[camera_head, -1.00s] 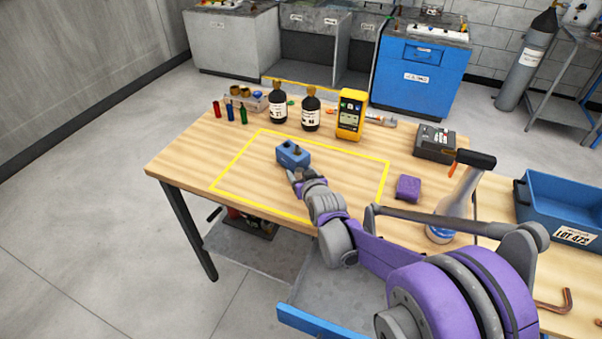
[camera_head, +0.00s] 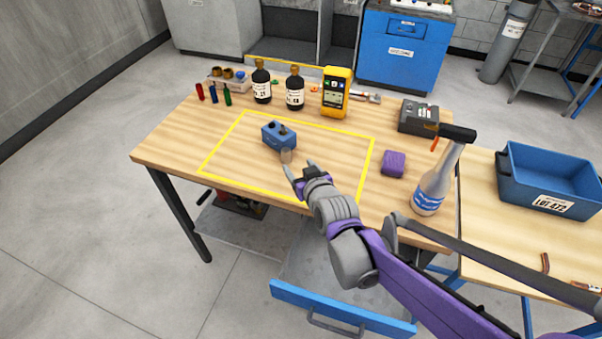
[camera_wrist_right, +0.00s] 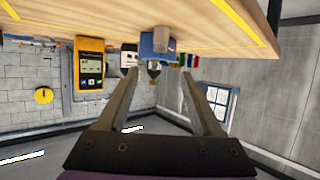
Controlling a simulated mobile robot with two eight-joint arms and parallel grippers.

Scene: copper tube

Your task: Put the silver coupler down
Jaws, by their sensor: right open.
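The silver coupler (camera_head: 286,156) is a small grey-tan cylinder. It stands upright on the table inside the yellow outline, right in front of the blue block (camera_head: 277,136); I cannot tell whether the two touch. My right gripper (camera_head: 299,169) is open and empty, a little to the front right of the coupler. The right wrist view is upside down; there the open fingers (camera_wrist_right: 160,76) are spread apart, and the coupler (camera_wrist_right: 160,38) shows against the blue block (camera_wrist_right: 148,47) beyond them. My left gripper is out of view.
Two dark bottles (camera_head: 261,84), a yellow meter (camera_head: 335,92) and small coloured tubes (camera_head: 213,95) stand along the back. A purple block (camera_head: 394,163) and a white-blue bottle (camera_head: 436,184) are on the right. A blue bin (camera_head: 548,186) sits farther right. The outlined area is otherwise mostly clear.

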